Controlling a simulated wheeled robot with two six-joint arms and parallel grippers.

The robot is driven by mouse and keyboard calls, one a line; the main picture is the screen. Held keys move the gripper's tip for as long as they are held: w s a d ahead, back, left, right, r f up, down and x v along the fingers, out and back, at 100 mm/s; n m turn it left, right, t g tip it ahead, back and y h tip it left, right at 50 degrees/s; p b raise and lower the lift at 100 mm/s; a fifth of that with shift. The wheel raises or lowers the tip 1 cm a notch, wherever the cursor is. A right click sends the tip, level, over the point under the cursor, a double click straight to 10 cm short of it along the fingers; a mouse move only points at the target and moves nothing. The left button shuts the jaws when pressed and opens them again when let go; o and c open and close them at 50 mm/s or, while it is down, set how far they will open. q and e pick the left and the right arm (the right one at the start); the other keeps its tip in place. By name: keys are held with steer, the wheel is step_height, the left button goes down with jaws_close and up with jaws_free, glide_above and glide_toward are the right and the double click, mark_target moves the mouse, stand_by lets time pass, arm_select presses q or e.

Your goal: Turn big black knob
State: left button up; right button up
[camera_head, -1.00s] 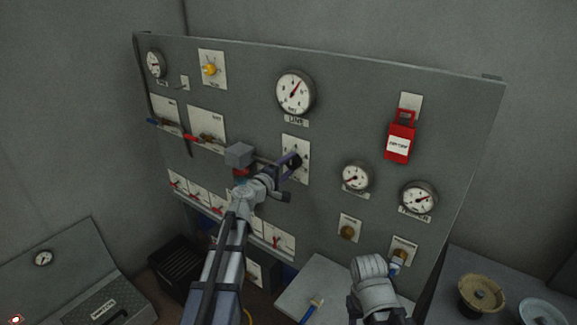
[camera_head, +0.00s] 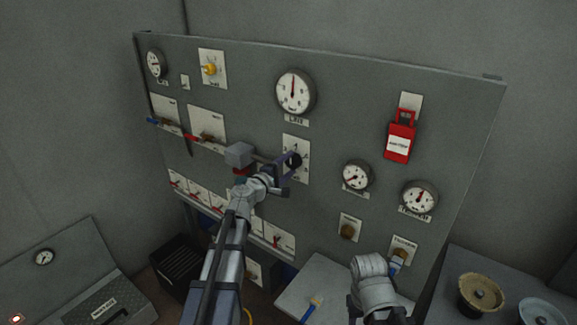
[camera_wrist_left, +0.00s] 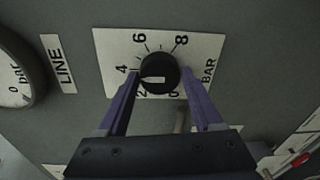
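The big black knob (camera_wrist_left: 158,74) is round with a white pointer mark aimed left, between the 2 and 4 of its dial plate. In the head view the knob (camera_head: 294,160) sits on a white plate near the panel's middle. My left gripper (camera_wrist_left: 159,80) has one purple finger on each side of the knob, with small gaps beside it. In the head view my left gripper (camera_head: 284,167) is at the knob, partly covering the plate.
The panel (camera_head: 330,130) carries the LINE gauge (camera_head: 295,92) above the knob, two gauges to the right and a red lockout tag (camera_head: 399,142). Red-handled switches line the panel's lower left. A bench with a tan round part (camera_head: 481,294) stands at bottom right.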

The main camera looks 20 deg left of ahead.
arm_select(q)
steer(key=o, duration=0.4)
steer(key=shift+c, duration=0.2)
steer(key=v, duration=0.7)
steer(key=shift+s, duration=0.4)
